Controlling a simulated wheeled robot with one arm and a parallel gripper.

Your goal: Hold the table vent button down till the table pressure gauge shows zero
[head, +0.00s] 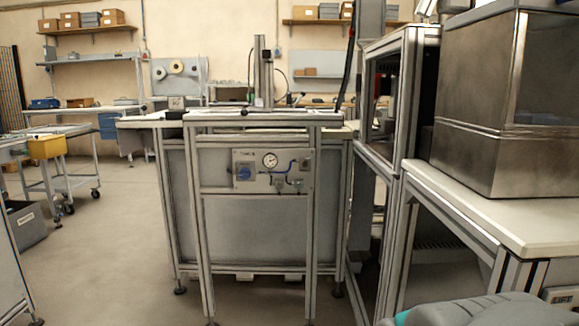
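The table pressure gauge (269,160) is a small round white dial on a grey control panel (260,182) on the front of the framed table (245,117). Its needle is too small to read. A blue knob (243,173) sits left of the gauge. Two small fittings sit below and right of it, a left one (279,185) and a right one (298,185). I cannot tell which part is the vent button. A grey rounded part of my arm shows at the bottom right corner. My gripper is not in view.
A metal-framed bench (475,215) with a large steel box (475,110) stands close on the right. A cart with a yellow bin (47,147) and a grey crate (27,225) are at the left. The floor before the table is clear, especially left of centre.

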